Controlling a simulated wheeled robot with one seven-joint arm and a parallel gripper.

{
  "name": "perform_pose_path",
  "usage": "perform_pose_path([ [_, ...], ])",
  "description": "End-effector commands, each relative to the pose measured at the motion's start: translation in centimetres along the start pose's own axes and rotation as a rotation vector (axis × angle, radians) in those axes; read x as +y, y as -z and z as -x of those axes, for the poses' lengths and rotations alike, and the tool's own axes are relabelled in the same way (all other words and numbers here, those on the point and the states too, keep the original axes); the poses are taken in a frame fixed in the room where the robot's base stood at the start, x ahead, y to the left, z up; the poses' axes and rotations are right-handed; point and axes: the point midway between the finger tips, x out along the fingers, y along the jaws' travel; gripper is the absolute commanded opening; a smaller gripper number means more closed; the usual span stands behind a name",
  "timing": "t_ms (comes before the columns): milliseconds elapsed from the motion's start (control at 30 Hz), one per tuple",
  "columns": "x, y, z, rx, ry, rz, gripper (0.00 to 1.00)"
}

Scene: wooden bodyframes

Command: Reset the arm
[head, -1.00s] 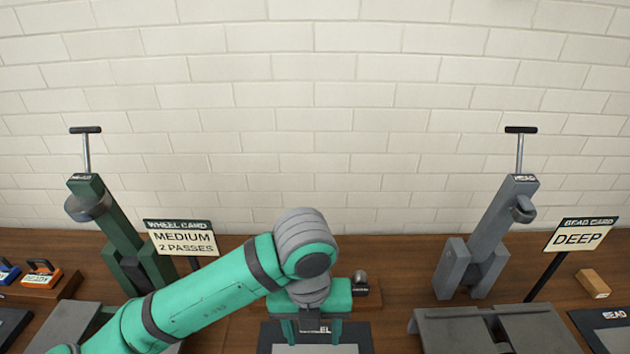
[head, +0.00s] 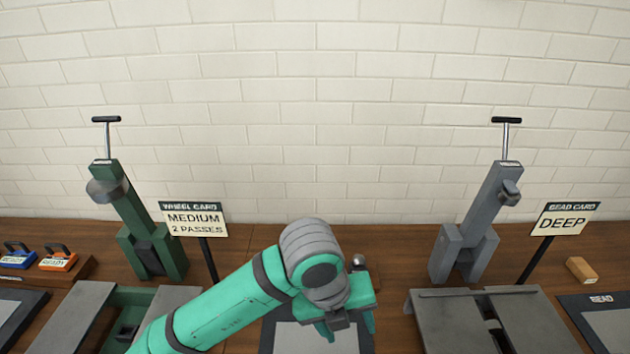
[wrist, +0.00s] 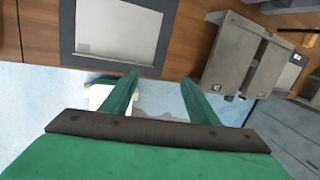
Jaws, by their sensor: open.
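My gripper (head: 350,330) is at the end of my green arm, low in the middle of the head view, over the near part of the bench. In the wrist view its two green fingers (wrist: 158,98) stand apart with nothing between them. A dark-framed panel with a pale plate (wrist: 115,30) lies on the bench beyond the fingers; in the head view (head: 315,340) the arm partly covers it.
A green machine (head: 145,230) with a T-handle stands left and a grey one (head: 468,225) right. Signs read "MEDIUM 2 PASSES" (head: 195,220) and "DEEP" (head: 563,222). Orange (head: 58,260) and blue (head: 18,257) handled blocks sit far left, a wooden block (head: 581,270) far right.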

Motion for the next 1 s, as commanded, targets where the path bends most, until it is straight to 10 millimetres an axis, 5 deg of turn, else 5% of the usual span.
perform_pose_path([
  [300, -8.6, -1.0, -0.9, -0.038, 0.349, 0.173, 0.54],
  [600, -16.2, -3.2, 0.9, -0.02, 0.79, 0.487, 0.54],
  [800, -19.0, -4.5, 2.2, 0.034, 1.049, 0.715, 0.54],
  [1000, -19.5, -6.0, 2.7, 0.101, 1.272, 0.962, 0.54],
])
